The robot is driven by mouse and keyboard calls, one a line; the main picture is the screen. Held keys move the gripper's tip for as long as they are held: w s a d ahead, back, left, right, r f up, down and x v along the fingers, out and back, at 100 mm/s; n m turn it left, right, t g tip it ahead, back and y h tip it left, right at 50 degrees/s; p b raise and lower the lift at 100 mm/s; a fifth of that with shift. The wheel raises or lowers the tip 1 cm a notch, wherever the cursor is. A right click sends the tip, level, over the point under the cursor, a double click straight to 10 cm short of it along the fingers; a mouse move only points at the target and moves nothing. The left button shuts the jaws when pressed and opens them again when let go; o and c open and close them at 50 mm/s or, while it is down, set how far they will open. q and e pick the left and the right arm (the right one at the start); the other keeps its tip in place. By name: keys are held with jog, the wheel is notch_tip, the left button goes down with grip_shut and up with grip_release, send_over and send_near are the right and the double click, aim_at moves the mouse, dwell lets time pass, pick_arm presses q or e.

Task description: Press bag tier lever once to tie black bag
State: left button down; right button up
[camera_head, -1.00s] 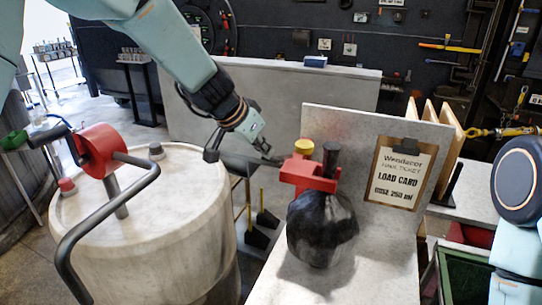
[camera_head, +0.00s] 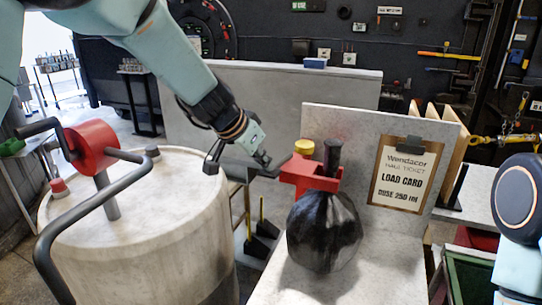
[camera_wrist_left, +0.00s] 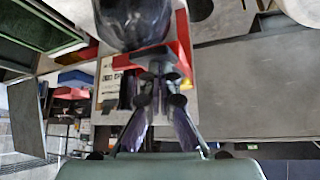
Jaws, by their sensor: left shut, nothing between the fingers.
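The black bag (camera_head: 324,232) hangs or rests under the red bag tier (camera_head: 312,176) on the pale counter. A black upright lever (camera_head: 332,156) and a yellow knob (camera_head: 304,146) stand on top of the tier. My left gripper (camera_head: 270,166) is shut and empty, with its tips just left of the red tier; I cannot tell whether they touch it. In the left wrist view, my fingers (camera_wrist_left: 156,92) point at the red tier (camera_wrist_left: 178,52), with the dark bag (camera_wrist_left: 138,20) beyond. My right gripper is out of view; only part of its arm shows.
A large drum (camera_head: 150,240) with a red crank hub (camera_head: 90,145) and curved bar stands at the left. A load card (camera_head: 403,174) on a clipboard is fixed to the panel behind the bag. The counter front (camera_head: 340,288) is clear.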

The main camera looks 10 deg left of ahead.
pick_arm(q)
jog(key=shift+s, duration=0.15)
jog(key=shift+d+f, duration=0.1)
jog(key=shift+a+b, duration=0.3)
jog(key=shift+b, duration=0.35)
jog(key=shift+s+a, duration=0.25)
jog(key=shift+s, duration=0.05)
jog(key=shift+s+a+r, duration=0.15)
jog(key=shift+s+r, duration=0.05)
jog(key=shift+s, duration=0.15)
jog(key=shift+s+a+r, duration=0.15)
jog(key=shift+s+r, duration=0.2)
jog(key=shift+s, duration=0.2)
jog(key=shift+r, duration=0.35)
jog(key=v, duration=1.1)
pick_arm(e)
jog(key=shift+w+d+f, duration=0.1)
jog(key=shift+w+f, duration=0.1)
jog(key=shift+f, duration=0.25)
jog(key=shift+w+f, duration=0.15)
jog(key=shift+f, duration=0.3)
